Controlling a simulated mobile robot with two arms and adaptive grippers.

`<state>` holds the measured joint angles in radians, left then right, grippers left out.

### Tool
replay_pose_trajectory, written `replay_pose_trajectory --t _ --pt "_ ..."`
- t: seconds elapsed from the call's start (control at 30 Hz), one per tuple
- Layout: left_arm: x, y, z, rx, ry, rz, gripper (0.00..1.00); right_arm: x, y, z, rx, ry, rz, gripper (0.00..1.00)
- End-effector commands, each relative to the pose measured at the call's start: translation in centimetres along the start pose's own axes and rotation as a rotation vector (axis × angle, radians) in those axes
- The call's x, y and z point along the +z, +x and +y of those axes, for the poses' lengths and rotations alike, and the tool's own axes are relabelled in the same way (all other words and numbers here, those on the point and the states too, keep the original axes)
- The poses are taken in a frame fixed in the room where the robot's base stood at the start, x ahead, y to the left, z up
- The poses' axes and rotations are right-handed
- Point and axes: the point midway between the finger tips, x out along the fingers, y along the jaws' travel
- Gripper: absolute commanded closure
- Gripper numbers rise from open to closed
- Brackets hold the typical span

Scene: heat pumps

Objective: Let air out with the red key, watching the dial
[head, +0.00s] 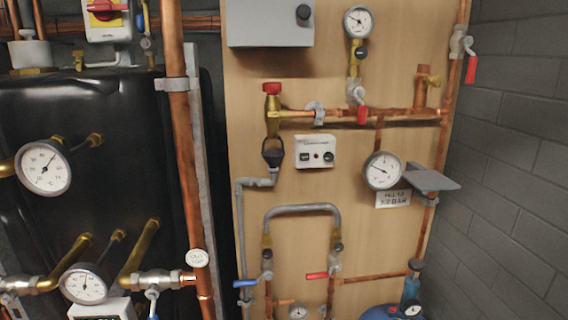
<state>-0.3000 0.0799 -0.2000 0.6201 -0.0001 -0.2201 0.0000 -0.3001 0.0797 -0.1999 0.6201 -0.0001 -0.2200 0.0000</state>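A white round dial (383,170) is on the wooden board, above a label (393,198) that seems to read "fill to 1-2 bar". Its needle is thin and its exact reading is too small to tell. A copper stub with a brass side fitting (433,80) stands on the upper horizontal pipe. No loose red key can be made out. Red parts in view are a cap on a brass valve (272,88), a hanging handle (471,70) at the upper right, a small handle (362,115) and a lever (317,275). Neither gripper is in view.
A grey shelf (434,180) juts out right of the dial and looks empty. A grey box (270,24) and another gauge (358,21) are above. A black tank (90,110) with gauges and brass pipes fills the left. A block wall (515,150) bounds the right.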

Motion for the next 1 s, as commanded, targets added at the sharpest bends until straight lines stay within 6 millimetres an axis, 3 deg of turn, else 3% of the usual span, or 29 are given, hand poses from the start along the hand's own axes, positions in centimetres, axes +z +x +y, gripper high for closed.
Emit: replay_pose_trajectory --t 0.07,0.67,1.0 --pt "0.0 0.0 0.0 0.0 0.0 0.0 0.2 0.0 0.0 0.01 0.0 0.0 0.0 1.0" --pt "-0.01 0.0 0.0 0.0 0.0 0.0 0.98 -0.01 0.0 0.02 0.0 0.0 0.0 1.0" --pt "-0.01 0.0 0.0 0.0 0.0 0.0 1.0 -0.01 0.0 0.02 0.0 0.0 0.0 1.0"
